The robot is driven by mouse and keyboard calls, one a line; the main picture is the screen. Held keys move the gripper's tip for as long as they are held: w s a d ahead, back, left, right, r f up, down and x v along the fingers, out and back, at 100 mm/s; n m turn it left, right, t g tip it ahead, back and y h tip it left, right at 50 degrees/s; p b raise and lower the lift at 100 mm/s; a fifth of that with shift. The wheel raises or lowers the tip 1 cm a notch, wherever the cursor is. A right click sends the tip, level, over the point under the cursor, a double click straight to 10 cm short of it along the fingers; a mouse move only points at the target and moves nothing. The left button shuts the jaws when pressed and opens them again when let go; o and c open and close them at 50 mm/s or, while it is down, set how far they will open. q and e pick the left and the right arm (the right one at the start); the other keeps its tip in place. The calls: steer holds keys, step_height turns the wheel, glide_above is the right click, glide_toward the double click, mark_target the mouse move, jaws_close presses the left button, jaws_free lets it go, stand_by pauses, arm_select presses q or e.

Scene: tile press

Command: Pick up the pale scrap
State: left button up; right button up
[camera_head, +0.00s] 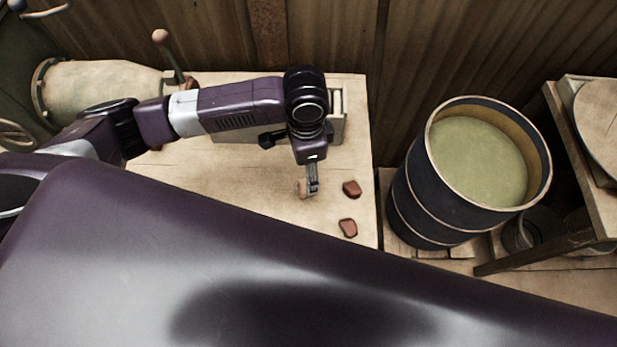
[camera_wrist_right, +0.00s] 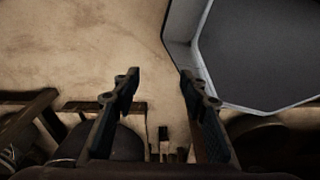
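My left gripper (camera_head: 313,188) points down at the table in the head view, seen nearly edge-on. I cannot tell whether its fingers are open or shut. A small pale tan piece (camera_head: 302,188), which looks like the pale scrap, shows right against the left side of the fingertips. It is partly hidden by them, and I cannot tell whether it is held. My right gripper (camera_wrist_right: 160,82) is open in the right wrist view, with nothing between its fingers. It does not show in the head view.
Two reddish-brown scraps (camera_head: 351,188) (camera_head: 348,227) lie on the table (camera_head: 235,178) just right of my left gripper. A pale box (camera_head: 338,128) stands behind the wrist. A dark barrel (camera_head: 425,205) of greenish contents stands right of the table. My own purple body hides the foreground.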

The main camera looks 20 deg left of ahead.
mark_target(305, 186)
arm_select(q)
steer(key=f, duration=0.1)
steer(key=s+f, duration=0.1)
steer(key=f, duration=0.1)
steer(key=shift+s+f+p, duration=0.1)
steer(key=shift+p, duration=0.2)
step_height(305, 186, down, 2)
steer(key=shift+f, duration=0.45)
steer(key=c, duration=1.3)
arm_select(e)
steer(key=s, duration=0.2)
steer(key=shift+s+a+r, duration=0.2)
steer(key=shift+s+r, duration=0.1)
steer(key=shift+s, duration=0.05)
arm_select(q)
steer(key=shift+r, duration=0.1)
